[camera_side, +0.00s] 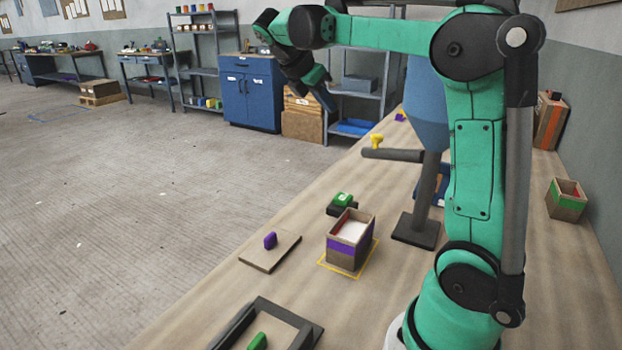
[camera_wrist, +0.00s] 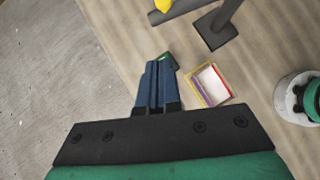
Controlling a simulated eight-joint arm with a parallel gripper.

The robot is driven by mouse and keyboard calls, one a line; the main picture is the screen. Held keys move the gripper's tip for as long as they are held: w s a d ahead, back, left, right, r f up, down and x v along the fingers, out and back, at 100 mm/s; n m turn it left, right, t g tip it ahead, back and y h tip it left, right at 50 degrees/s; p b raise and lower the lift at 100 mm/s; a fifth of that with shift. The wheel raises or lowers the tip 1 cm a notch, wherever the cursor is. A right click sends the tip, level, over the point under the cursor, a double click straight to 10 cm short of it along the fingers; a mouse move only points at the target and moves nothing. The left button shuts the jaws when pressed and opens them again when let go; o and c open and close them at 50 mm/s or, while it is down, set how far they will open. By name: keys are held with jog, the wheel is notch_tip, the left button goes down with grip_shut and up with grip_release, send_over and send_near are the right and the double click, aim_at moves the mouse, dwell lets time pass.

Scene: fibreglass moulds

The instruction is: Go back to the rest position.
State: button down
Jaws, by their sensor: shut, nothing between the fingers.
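My gripper (camera_side: 326,98) is raised high at the upper middle of the side view, clear of the bench. In the wrist view its blue fingers (camera_wrist: 157,72) are together with nothing between them. Below stands an open wooden box (camera_side: 348,240) with a purple band, inside a yellow outline on the bench; it also shows in the wrist view (camera_wrist: 211,84), right of the fingers. A green piece (camera_side: 342,199) sits on a dark block behind the box. In the wrist view the fingers partly hide it.
A purple piece (camera_side: 270,240) stands on a flat board (camera_side: 286,252). A dark frame (camera_side: 310,329) surrounds a green piece (camera_side: 257,341) in front. A dark stand (camera_side: 418,229) carries a horizontal bar (camera_side: 393,155) with a yellow piece (camera_side: 377,140). A green-banded box (camera_side: 567,199) is far right.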

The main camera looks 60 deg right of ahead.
jog(key=s+a+f+m+t+y, duration=0.1)
jog(key=a+f+m+t+y, duration=0.2)
jog(key=a, duration=0.8)
jog(key=s+a+f+m+t+y, duration=0.1)
jog(key=a+f+m+t+y, duration=0.3)
jog(key=a+f+m+t, duration=0.3)
jog(key=a+f+m, duration=0.1)
jog(key=a+m, duration=0.2)
jog(key=a, duration=0.1)
jog(key=shift+s+f, duration=0.25)
jog(key=shift+s, duration=0.15)
